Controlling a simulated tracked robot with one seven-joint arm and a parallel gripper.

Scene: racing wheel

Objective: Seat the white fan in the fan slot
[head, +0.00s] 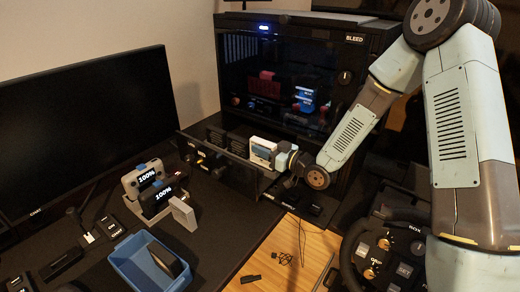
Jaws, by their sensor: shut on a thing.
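The white fan (264,152) is a small white-framed block with a bluish face. My gripper (284,160) reaches in from the right and is shut on the fan's right side. The fingers are small and partly hidden by the wrist. I cannot make out the fan slot, and I cannot tell whether the fan touches the case. Red and blue parts show behind the dark glass.
A blue bin (128,262) holding a dark object stands at the front left. Two devices reading 100% (150,186) stand behind it. A monitor (90,130) is at left and a steering wheel (385,262) at lower right. A wooden board (285,258) holds small dark pieces.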

